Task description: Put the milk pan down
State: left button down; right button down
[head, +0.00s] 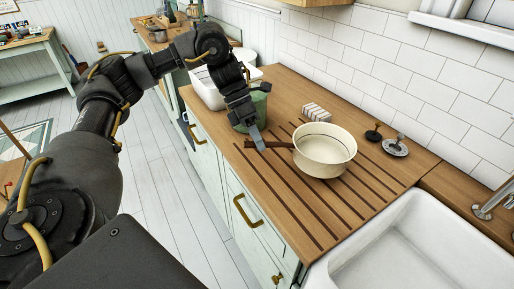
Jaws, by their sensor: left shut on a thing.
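The milk pan (323,152) is a cream pan with a thin dark line near its rim. It is upright over the grooved wooden counter (396,192), with its brown handle (279,145) pointing left. My left gripper (259,143) is shut on the handle's end. I cannot tell whether the pan's base touches the counter or is slightly above it. My right gripper is not in view.
A green container (260,98) stands just behind my left gripper, and a white tub (209,91) is behind it. A striped block (315,112) and sink plugs (394,147) lie near the tiled wall. A white sink (424,250) is at front right.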

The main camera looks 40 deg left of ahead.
pick_arm(q)
jog(key=shift+w+a+f+p, duration=0.1)
jog(key=shift+f+p, duration=0.1)
jog(key=shift+f, duration=0.7)
jog(key=shift+w+a+f+p, duration=0.1)
jog(key=shift+f+p, duration=0.05)
jog(key=shift+f, duration=0.7)
jog(key=c, duration=1.4)
grip_release()
jog(key=shift+o, duration=0.2)
jog(key=shift+r, duration=0.2)
jog(key=s+p+v, duration=0.1)
jog(key=p+v, duration=0.1)
jog(key=v, duration=0.9)
jog(key=shift+w+r, duration=0.25)
jog(key=shift+w, duration=0.25)
jog(key=shift+a, duration=0.15)
